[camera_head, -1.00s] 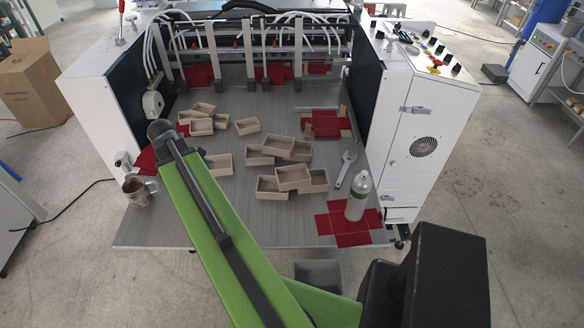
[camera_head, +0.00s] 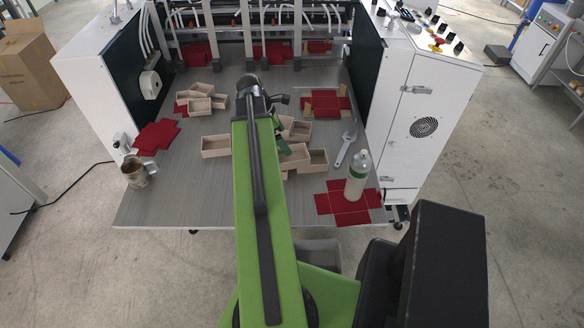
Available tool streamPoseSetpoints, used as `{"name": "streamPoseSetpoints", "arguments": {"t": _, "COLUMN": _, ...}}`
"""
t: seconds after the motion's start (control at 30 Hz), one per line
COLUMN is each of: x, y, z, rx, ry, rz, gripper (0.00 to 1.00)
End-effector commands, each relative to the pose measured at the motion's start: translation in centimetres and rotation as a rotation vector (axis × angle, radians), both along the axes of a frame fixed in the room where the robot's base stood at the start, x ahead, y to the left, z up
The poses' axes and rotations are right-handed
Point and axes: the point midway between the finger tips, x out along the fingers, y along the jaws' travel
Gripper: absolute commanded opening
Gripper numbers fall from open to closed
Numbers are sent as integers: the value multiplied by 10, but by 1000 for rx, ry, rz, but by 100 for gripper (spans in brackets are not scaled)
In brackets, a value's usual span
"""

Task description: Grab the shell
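The shells are small, open, light-wood-coloured boxes on the grey table (camera_head: 180,205). A loose pile of shells (camera_head: 201,104) lies at the back left. A single shell (camera_head: 215,147) lies left of my green arm. Several more shells (camera_head: 318,161) lie just right of the arm, partly covered by it. My gripper (camera_head: 283,148) seems to be the small dark and green part over these right-hand shells. Its fingers are too small and too hidden to tell whether they touch or hold a shell.
A metal mug (camera_head: 137,172) stands at the left, by a red sheet (camera_head: 156,137). A wrench (camera_head: 346,147) lies at the right. A bottle (camera_head: 357,176) stands on a red cross-shaped blank (camera_head: 330,203). White machine cabinets (camera_head: 420,120) flank the table. The front middle-left is bare.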

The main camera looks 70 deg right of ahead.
Motion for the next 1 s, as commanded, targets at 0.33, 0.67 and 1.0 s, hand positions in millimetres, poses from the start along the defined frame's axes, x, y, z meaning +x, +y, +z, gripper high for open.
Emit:
{"name": "streamPoseSetpoints", "arguments": {"t": 0.33, "x": -16, "y": -11, "z": -46, "rx": -1, "ry": -1, "rz": -1, "gripper": 100}}
{"name": "streamPoseSetpoints", "arguments": {"t": 0.67, "x": -26, "y": -14, "z": -85, "rx": -1, "ry": 0, "rz": -2, "gripper": 100}}
{"name": "streamPoseSetpoints", "arguments": {"t": 1.0, "x": -32, "y": -18, "z": -93, "rx": -1, "ry": 0, "rz": -2, "gripper": 100}}
